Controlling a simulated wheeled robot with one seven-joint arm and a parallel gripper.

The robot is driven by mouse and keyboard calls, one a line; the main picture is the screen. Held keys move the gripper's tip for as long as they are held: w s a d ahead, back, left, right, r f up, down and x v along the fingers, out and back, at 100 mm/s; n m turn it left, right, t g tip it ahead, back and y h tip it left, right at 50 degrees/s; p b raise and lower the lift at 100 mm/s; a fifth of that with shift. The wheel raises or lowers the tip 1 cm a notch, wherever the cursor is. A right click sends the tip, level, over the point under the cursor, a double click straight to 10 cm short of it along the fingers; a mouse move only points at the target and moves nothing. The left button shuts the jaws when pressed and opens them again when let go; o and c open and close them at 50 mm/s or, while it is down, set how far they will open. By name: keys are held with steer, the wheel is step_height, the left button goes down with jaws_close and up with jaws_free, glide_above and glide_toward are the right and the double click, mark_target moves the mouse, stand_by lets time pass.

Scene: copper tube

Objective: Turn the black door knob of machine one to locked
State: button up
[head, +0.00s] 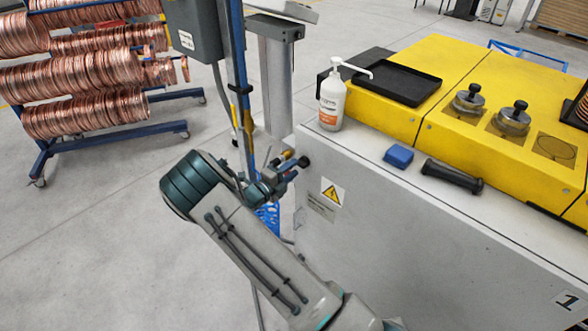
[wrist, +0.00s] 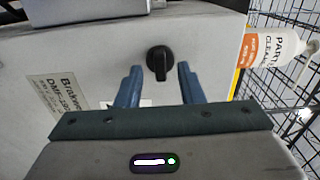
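The black door knob (wrist: 158,62) sits on a pale grey panel in the wrist view, its grip bar running roughly up and down in that picture. My gripper (wrist: 160,84) is open, with one blue finger on each side below the knob. In the head view my gripper (head: 288,172) is at the left end of machine one (head: 400,240), a white cabinet marked 1. A small dark piece beside the fingers there seems to be the knob; its setting cannot be read.
A grey post with a blue pole (head: 240,90) stands close behind my gripper. Floor at left is clear before the copper coil rack (head: 90,144).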

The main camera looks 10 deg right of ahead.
steer(key=b+v, duration=0.2)
steer(key=v, duration=1)
steer(key=shift+b, duration=0.3)
steer(key=s+d+r+m+g+y, duration=0.3)
steer(key=s+d+r+m+g, duration=0.3)
steer(key=m, duration=0.5)
steer(key=s+d+r+m+g+y, duration=0.35)
steer(key=s+d+m, duration=0.35)
steer(key=m, duration=0.4)
steer(key=s+r+m+t+y, duration=0.1)
steer(key=s+r+m+y, duration=0.3)
steer(key=s+m, duration=0.4)
steer(key=s+a+r+m+t+y, duration=0.1)
steer(key=s+r+m+y, duration=0.3)
steer(key=s+m, duration=0.4)
steer(key=shift+r+m, duration=0.9)
steer(key=shift+m, duration=1.8)
steer(key=shift+a+t, duration=0.15)
steer(key=shift+t, duration=0.1)
